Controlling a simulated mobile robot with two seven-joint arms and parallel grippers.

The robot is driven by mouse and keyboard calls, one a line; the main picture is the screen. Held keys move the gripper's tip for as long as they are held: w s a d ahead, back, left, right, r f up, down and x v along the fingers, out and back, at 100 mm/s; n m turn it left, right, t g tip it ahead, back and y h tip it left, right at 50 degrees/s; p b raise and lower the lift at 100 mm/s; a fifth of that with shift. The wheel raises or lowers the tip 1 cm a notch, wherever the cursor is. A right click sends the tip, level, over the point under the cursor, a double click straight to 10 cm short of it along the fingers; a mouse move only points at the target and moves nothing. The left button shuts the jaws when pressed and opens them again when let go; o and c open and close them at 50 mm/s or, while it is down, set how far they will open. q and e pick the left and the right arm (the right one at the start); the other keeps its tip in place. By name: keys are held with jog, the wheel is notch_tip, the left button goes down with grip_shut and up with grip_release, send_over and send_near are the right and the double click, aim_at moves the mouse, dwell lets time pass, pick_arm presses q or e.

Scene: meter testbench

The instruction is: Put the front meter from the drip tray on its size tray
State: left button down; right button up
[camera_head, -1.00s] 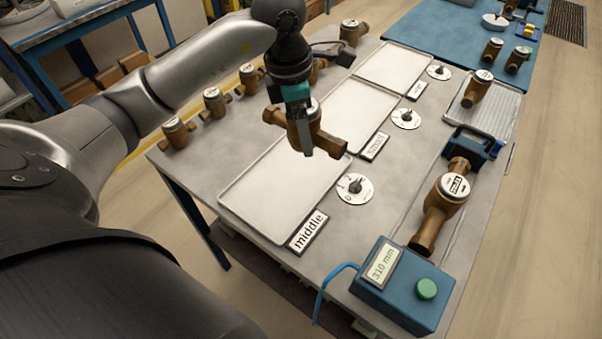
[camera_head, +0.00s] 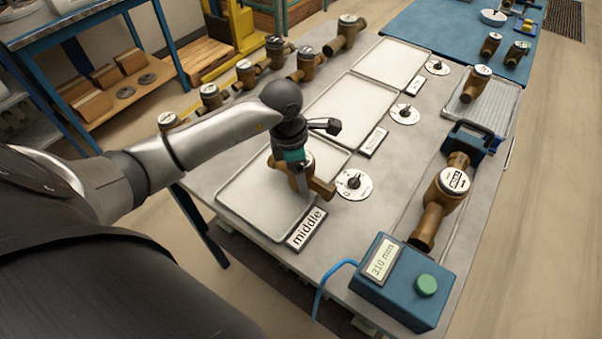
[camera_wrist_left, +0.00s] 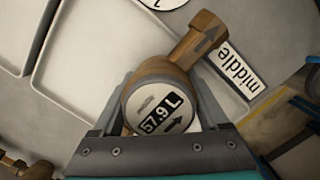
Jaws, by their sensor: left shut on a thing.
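My left gripper (camera_head: 301,176) is shut on a brown brass meter (camera_head: 318,187) with a round white face. It holds the meter over the right part of the white tray marked middle (camera_head: 245,205). In the left wrist view the meter's face (camera_wrist_left: 165,118) reads 57.9 L with an arrow, between the gripper's fingers (camera_wrist_left: 160,92). One pipe end points towards the middle label (camera_wrist_left: 237,73). I cannot tell whether the meter touches the tray. Another meter (camera_head: 474,86) lies on the ribbed drip tray (camera_head: 500,105) at the right. My right gripper is not in view.
A meter (camera_head: 443,205) sits in the test bench behind the blue box reading 310 mm (camera_head: 395,290). The small tray (camera_head: 345,105) and the farther tray (camera_head: 395,65) are empty. Several meters line the table's left side. Dials (camera_head: 354,185) stand right of the trays.

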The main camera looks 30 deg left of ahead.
pick_arm(q)
jog(key=shift+w, duration=0.1)
jog(key=shift+f, duration=0.1)
grip_release()
jog(key=r, duration=0.4)
jog(key=s+a+r, duration=0.1)
jog(key=r, duration=0.7)
jog(key=shift+s+a+p, duration=0.15)
jog(key=shift+s+p, duration=0.05)
jog(key=shift+p, duration=0.2)
